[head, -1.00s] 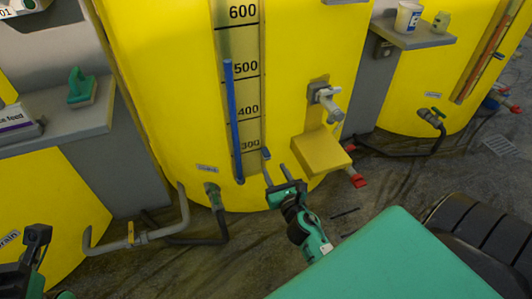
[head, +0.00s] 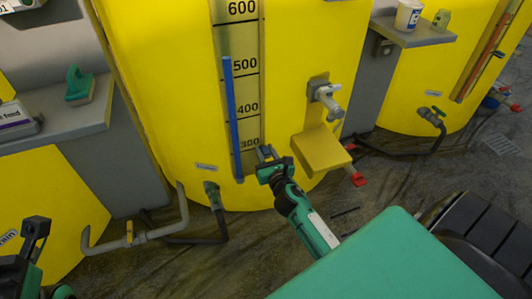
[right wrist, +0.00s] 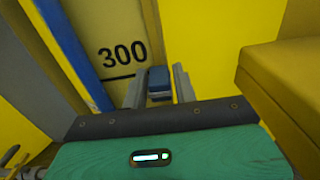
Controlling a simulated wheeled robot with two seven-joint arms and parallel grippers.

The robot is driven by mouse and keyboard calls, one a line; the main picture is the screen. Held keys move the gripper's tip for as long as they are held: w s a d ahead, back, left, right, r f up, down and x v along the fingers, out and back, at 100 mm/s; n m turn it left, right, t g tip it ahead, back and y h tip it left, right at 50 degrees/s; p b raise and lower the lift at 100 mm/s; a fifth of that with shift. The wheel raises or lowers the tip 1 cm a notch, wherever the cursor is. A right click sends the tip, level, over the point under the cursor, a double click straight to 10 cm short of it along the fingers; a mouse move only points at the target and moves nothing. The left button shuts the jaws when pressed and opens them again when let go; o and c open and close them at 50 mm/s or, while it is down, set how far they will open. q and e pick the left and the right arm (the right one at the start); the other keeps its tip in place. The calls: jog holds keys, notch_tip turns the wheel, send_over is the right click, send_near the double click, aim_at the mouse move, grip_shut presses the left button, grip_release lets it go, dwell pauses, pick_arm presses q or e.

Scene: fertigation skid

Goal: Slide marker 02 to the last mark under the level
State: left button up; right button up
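A yellow tank (head: 165,95) carries a scale strip (head: 248,88) marked 600, 500, 400 and 300. A blue level column (head: 233,120) runs up it, its top a little above the 500 line. A small blue marker (right wrist: 160,80) sits at the strip's right edge, close to the 300 line; its number is not readable. My right gripper (head: 267,153) is at the marker and hides most of it in the head view. In the right wrist view its fingers (right wrist: 159,88) stand on both sides of the marker, with gaps. My left gripper (head: 34,232) is at the lower left, its opening unclear.
A yellow box (head: 321,149) juts out right of my right gripper, under a grey tap (head: 326,95). Pipes (head: 140,238) run below the tank. Shelves stand at the left (head: 60,125) and upper right (head: 415,37).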

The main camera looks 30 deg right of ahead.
grip_shut()
jog(key=shift+r, duration=0.15)
